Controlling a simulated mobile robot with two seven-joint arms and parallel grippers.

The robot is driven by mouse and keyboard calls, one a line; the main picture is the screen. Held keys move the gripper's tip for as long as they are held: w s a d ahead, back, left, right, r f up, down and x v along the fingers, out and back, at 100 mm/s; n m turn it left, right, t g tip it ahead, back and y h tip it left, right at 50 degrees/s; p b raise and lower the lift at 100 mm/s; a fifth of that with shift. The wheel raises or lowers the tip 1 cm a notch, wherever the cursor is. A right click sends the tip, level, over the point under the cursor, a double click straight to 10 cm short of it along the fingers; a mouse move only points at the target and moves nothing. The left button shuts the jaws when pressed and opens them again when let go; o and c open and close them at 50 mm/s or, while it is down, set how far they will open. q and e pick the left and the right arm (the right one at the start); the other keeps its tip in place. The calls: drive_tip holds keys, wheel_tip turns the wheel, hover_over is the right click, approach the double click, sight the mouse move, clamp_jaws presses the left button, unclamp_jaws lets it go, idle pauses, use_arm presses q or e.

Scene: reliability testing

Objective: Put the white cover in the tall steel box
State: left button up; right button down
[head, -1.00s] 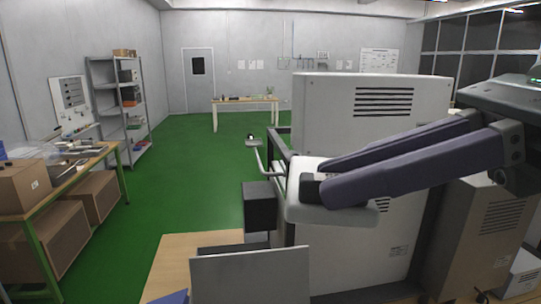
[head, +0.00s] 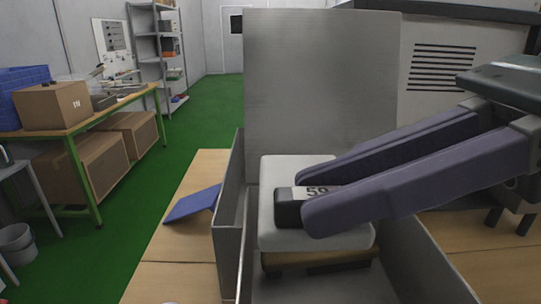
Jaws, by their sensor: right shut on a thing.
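The white cover (head: 277,237) is a rounded pale block with a dark grip piece marked "59" on it. My right gripper (head: 304,196) reaches in from the right, its two dark fingers shut on that grip piece. The tall steel box (head: 320,70) is grey, with a high back wall and lower side walls. The cover is between the side walls in the view, in front of the back wall. Something wooden and dark shows just under the cover; whether they touch I cannot tell. My left gripper is not in view.
The box stands on a wooden table (head: 178,258) with a blue flat piece (head: 194,203) to its left. A large pale cabinet (head: 455,75) is behind on the right. At left are a green-framed workbench (head: 85,122) with cardboard boxes and open green floor.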

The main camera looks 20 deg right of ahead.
wheel_tip(320, 180, down, 7)
drive_tip(key=b, duration=0.4)
drive_tip(key=shift+f+b, duration=0.2)
drive_tip(key=shift+b, duration=0.15)
drive_tip(key=c, duration=0.7)
unclamp_jaws()
drive_tip(key=shift+c, duration=0.2)
drive_tip(key=b+v, duration=0.2)
drive_tip(key=v, duration=0.8)
